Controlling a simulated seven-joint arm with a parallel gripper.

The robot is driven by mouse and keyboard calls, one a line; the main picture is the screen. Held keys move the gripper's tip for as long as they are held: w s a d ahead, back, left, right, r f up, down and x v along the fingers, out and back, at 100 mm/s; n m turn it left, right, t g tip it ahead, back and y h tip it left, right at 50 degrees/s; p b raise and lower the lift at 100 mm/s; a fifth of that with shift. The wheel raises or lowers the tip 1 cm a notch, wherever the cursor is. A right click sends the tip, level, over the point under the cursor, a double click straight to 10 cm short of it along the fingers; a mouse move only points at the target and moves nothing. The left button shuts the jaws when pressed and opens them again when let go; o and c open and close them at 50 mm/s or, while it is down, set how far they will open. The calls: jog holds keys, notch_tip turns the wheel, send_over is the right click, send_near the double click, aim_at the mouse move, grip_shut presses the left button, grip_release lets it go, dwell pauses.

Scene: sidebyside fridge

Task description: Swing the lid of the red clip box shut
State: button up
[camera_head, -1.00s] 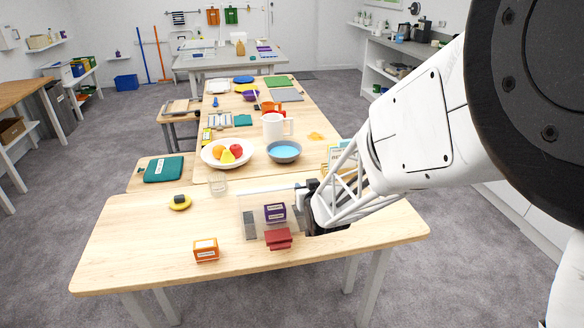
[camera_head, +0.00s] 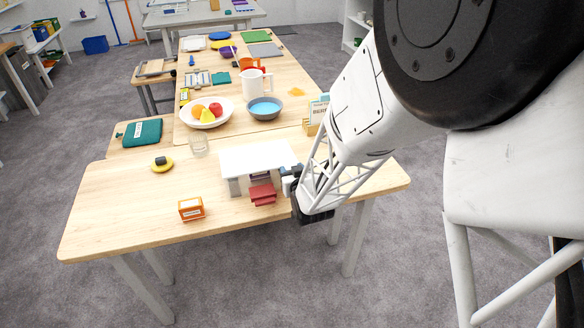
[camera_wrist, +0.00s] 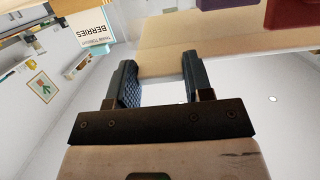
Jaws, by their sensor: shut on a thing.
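The red clip box (camera_head: 262,194) is small and sits near the table's front, under the front edge of a flat white panel (camera_head: 255,156). It shows as two red tiers; I cannot tell its lid's exact angle. In the wrist view a red surface (camera_wrist: 290,10) shows at the top right. My gripper (camera_head: 289,178) is at the right edge of the panel, just right of the red box. Its fingers (camera_wrist: 160,82) stay apart in the wrist view; it appears shut on the panel's edge, though the contact is not clear.
A purple box, mostly hidden under the panel, shows in the wrist view (camera_wrist: 228,4). A fruit bowl (camera_head: 207,117) and blue bowl (camera_head: 264,108) stand farther back.

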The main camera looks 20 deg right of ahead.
jog(key=shift+f, duration=0.1)
jog(key=o, duration=1.3)
jog(key=shift+s, duration=0.1)
jog(key=v, duration=0.7)
jog(key=shift+s, duration=0.3)
jog(key=shift+c, duration=0.5)
